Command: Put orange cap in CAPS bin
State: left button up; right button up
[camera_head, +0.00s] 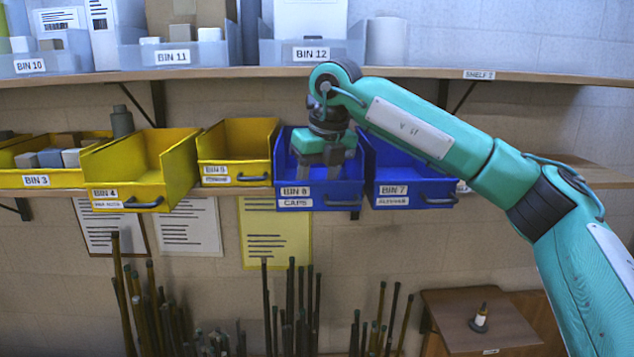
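The blue bin labelled BIN 6 CAPS (318,197) sits on the lower shelf in the head view, between a yellow bin and another blue bin. My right arm comes in from the right, and my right gripper (320,166) points down at the mouth of the CAPS bin. Its grey fingers are spread apart, with nothing visible between them. I see no orange cap; the gripper and the bin's front wall hide part of the inside. My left gripper is not in view.
Blue BIN 7 (415,197) stands right of the CAPS bin, behind my arm. Yellow BIN 5 (237,175) and BIN 4 (141,198) stand to its left. The upper shelf (230,73) runs close above. Several upright rods (290,310) stand below.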

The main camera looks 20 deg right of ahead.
jog(key=shift+r+p, duration=0.5)
jog(key=shift+r, duration=0.4)
jog(key=b+v, duration=0.3)
jog(key=v, duration=0.8)
jog(key=shift+s+r+b, duration=0.15)
jog(key=shift+r+b, duration=0.05)
jog(key=shift+b, duration=0.2)
jog(key=shift+d+f, duration=0.1)
